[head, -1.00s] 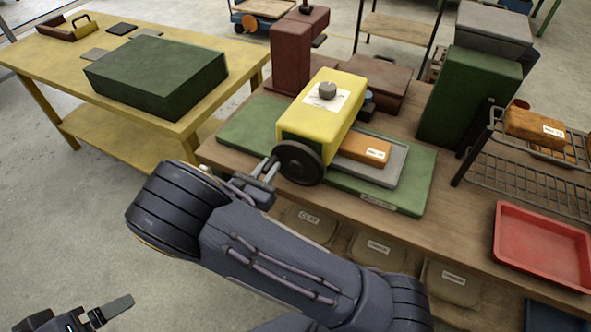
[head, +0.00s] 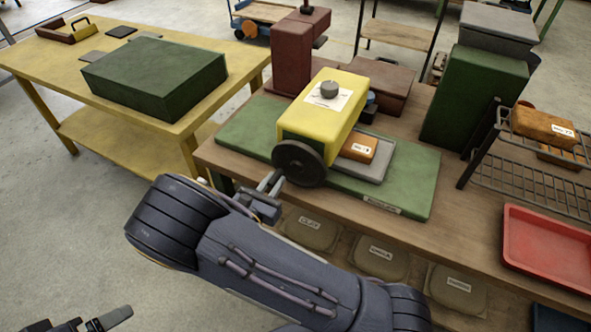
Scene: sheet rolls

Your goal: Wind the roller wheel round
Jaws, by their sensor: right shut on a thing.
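The yellow roller machine (head: 318,118) stands on a green base (head: 405,187) on the brown bench. Its dark round wheel (head: 300,163) faces me on the near side. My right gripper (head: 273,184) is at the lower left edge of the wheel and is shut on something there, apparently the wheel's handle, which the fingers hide. A grey tray (head: 378,169) with a labelled orange block (head: 358,148) lies on the base, partly hidden by the machine. My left gripper (head: 108,320) is low at the bottom left, partly cut off, away from the bench.
A red tray (head: 548,249) and a wire rack (head: 530,185) with orange blocks stand at the right. A green box (head: 475,100) and dark red equipment (head: 292,55) stand behind. A yellow table (head: 50,70) with a green case (head: 155,75) is at the left.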

